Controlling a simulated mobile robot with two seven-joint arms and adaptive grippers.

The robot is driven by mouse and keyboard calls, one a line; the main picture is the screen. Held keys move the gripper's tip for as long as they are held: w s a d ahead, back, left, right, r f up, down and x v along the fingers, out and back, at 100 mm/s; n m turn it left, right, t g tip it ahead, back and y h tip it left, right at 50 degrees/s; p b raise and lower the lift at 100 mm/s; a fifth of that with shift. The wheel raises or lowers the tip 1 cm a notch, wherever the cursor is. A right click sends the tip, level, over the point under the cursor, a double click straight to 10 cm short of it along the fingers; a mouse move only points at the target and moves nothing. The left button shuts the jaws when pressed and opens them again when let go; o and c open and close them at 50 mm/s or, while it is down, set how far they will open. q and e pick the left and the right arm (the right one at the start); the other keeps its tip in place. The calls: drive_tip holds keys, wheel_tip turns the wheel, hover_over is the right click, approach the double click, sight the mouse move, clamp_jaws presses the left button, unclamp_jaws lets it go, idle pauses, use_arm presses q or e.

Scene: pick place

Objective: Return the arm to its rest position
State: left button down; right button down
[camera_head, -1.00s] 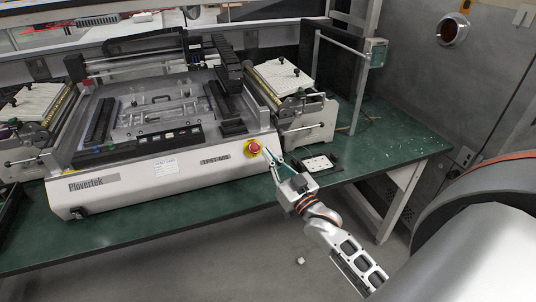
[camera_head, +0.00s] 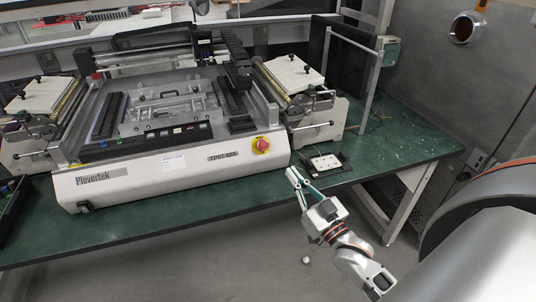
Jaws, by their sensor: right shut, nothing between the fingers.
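My right gripper (camera_head: 294,178) is at the front edge of the green table (camera_head: 210,203), just left of and in front of a small white plate with dark dots (camera_head: 325,162). It is shut and holds nothing. Its arm reaches in from the lower right. My left gripper is not in the picture.
A large white and black machine (camera_head: 175,176) with a red button (camera_head: 262,144) stands on the table behind the gripper. A metal post with a grey box (camera_head: 388,49) rises at the right. A small white object (camera_head: 306,260) lies on the floor.

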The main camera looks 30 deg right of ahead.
drive_tip(key=s+a+f+n+g+y, duration=0.1)
drive_tip(key=s+a+f+g, duration=0.2)
drive_tip(key=s+a+f, duration=0.2)
drive_tip(key=s+a+f+n+g, duration=0.2)
drive_tip(key=s+a+f, duration=0.3)
drive_tip(key=f, duration=0.7)
drive_tip(key=s+a+f+n+g+y, duration=0.1)
drive_tip(key=s+a+f+g, duration=0.4)
drive_tip(key=a+f, duration=0.2)
wheel_tip(320, 180, down, 2)
drive_tip(key=shift+s+f+y, duration=0.1)
drive_tip(key=shift+s+y, duration=0.2)
